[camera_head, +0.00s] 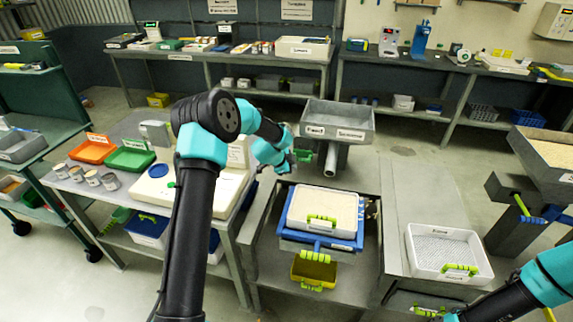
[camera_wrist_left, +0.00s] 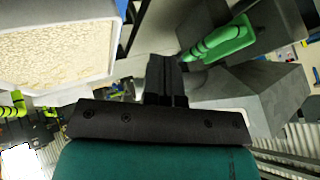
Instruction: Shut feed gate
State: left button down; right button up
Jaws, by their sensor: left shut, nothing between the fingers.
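The feed hopper (camera_head: 338,121) is a grey open bin with labels on its front, above a grey body. A green ribbed handle (camera_head: 307,150) sticks out at its left side, low down; I take it for the feed gate's handle. It also shows in the left wrist view (camera_wrist_left: 222,42), beside a grey block. My left gripper (camera_head: 286,164) is beside the handle, to its left in the head view. In the left wrist view its fingers (camera_wrist_left: 166,72) are shut and empty, apart from the handle. How far the gate stands open is not clear.
A white tray of pale grainy material (camera_head: 322,207) sits on a blue frame below the hopper; it also shows in the left wrist view (camera_wrist_left: 55,45). A yellow bin (camera_head: 314,271) is under it. A white perforated tray (camera_head: 447,253) is at right. My right arm enters bottom right.

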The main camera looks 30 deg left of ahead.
aim_at(302, 157)
pick_arm(q)
jog(key=w+f, duration=0.1)
jog(key=w, duration=0.4)
jog(key=shift+w+f, duration=0.4)
